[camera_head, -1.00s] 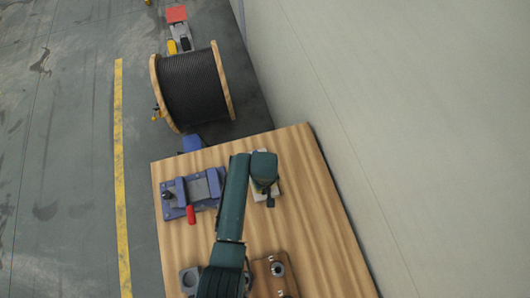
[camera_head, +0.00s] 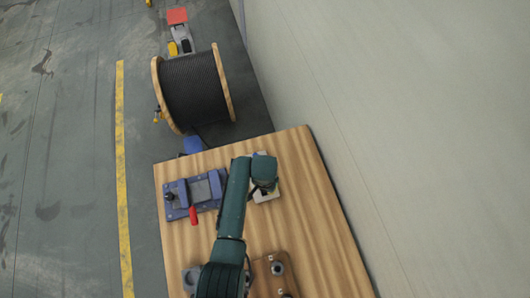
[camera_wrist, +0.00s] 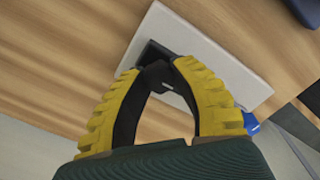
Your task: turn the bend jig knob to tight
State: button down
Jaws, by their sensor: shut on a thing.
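A light plate (camera_wrist: 212,52) lies on the wooden table and carries a small dark knob (camera_wrist: 154,53). In the wrist view, the two yellow-backed fingers of my gripper (camera_wrist: 160,74) come together on the knob. The fingertips hide part of the knob, and I see no readable tight mark. In the head view, the plate (camera_head: 268,194) shows partly beneath my arm. My gripper (camera_head: 262,192) is over it, with the knob hidden there.
A blue fixture (camera_head: 207,188) with a red handle (camera_head: 193,215) stands left of the plate. A brown block (camera_head: 264,268) with round metal parts is nearer. A cable reel (camera_head: 194,88) stands beyond the table (camera_head: 318,235). The table's right side is clear.

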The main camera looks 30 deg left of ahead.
jog(key=shift+m, duration=1.2)
jog(key=c, duration=0.8)
grip_release()
notch_tip(320, 180, up, 12)
